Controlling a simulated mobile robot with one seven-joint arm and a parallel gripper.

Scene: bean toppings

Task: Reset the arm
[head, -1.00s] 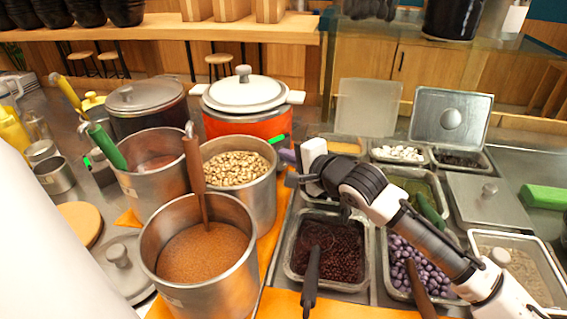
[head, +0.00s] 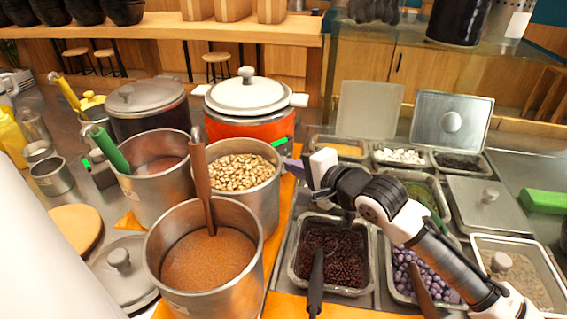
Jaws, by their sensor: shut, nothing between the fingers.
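My gripper (head: 304,179) is at the end of my white and black arm, which reaches in from the lower right in the head view. It is just right of the steel pot of pale beans (head: 240,172) and above the rear edge of the tray of dark red beans (head: 334,252). Its fingers are small and partly hidden here; they are shut with nothing between them. A purple piece (head: 293,165) shows between the gripper and the bean pot. I cannot tell whether the gripper touches it.
A steel pot of brown grains (head: 208,258) holds a brown-handled ladle. Another pot (head: 158,172) has a green handle. An orange cooker (head: 248,121) stands behind. My forearm passes over the tray of purple beans (head: 422,276). A lidded tray (head: 488,200) is at the right.

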